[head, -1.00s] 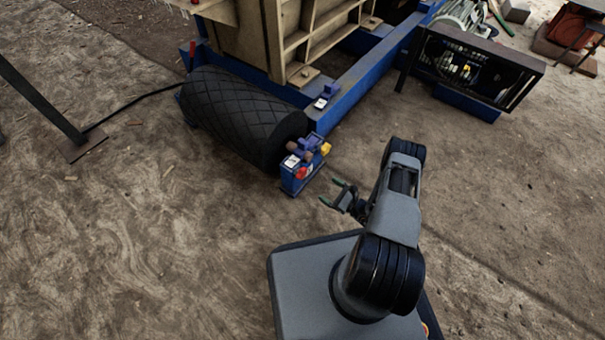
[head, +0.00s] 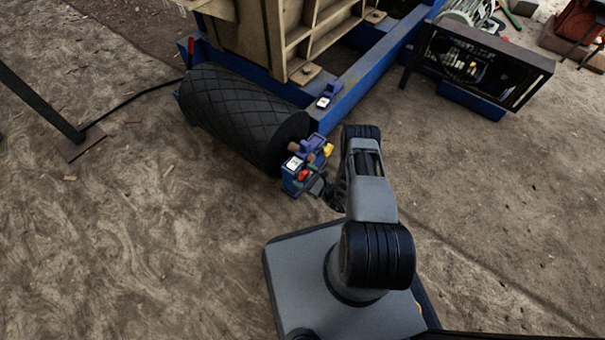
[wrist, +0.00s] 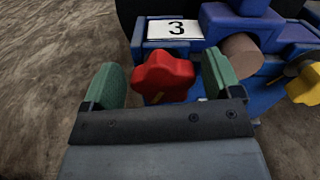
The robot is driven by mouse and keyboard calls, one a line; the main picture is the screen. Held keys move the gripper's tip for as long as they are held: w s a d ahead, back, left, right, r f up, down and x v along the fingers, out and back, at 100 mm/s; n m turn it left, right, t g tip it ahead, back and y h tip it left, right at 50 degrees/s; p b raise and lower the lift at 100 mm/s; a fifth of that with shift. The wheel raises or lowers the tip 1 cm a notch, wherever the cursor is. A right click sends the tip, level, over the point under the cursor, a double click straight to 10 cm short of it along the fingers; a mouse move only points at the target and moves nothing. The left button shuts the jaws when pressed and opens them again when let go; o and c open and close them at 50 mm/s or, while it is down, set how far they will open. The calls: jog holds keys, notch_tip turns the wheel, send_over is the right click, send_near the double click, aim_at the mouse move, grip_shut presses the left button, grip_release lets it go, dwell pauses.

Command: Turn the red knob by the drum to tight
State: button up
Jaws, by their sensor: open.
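The red knob (wrist: 163,76) is a lobed knob on the blue block beside the drum. In the wrist view it sits between the two green fingertips of my open gripper (wrist: 162,82), with a gap showing on each side. A yellow mark shows on its lower part. A white label reading "3" (wrist: 175,29) is above it. In the head view the red knob (head: 304,174) is small and my gripper (head: 310,182) is at it, partly hidden by my arm. The black drum (head: 240,118) lies just behind and left of the block.
A yellow knob (wrist: 306,84) and a brown round end (wrist: 241,55) are to the right of the red knob. The blue frame (head: 370,70) of the crusher runs behind. A caged machine (head: 475,68) stands at the back right. Open dirt ground lies at left.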

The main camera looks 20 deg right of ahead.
jog(key=shift+c, duration=0.2)
jog(key=c, duration=0.9)
jog(key=shift+w+m+b, duration=0.1)
jog(key=shift+m+b, duration=0.2)
jog(key=shift+b, duration=0.05)
jog(key=o, duration=0.9)
jog(key=shift+o, duration=0.2)
